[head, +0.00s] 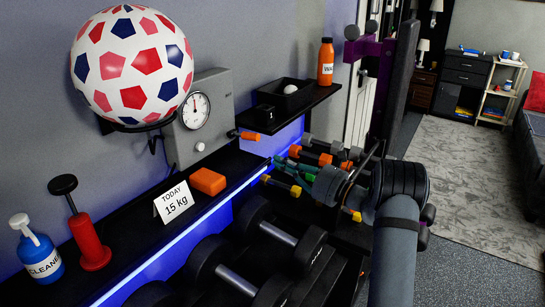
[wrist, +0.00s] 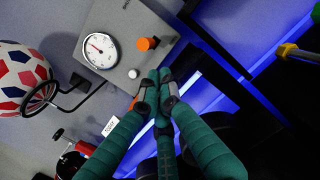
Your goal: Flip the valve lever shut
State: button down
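The valve lever (head: 243,135) has an orange grip. It sticks out to the right from the lower right side of a grey gauge box (head: 215,88) on the wall. In the wrist view the orange grip (wrist: 148,43) is seen nearly end-on, beside the white dial on the gauge box (wrist: 122,22). My gripper (head: 280,162) has teal fingers and is right of and below the lever, apart from it in the head view. In the wrist view the fingertips of my gripper (wrist: 160,76) are together, just below the orange grip, with nothing visible between them.
A patterned ball (head: 130,65) sits on a wall holder left of the box. An upper shelf (head: 325,93) holds an orange bottle (head: 326,62) and black tray (head: 285,97). The lower ledge holds an orange block (head: 208,181), a card (head: 174,202), a red pump and a cleaner bottle. Dumbbells (head: 283,235) lie below.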

aim_at(248, 136)
jog(key=p+x, duration=0.2)
jog(key=x, duration=0.7)
jog(key=shift+p, duration=0.3)
jog(key=shift+d, duration=0.1)
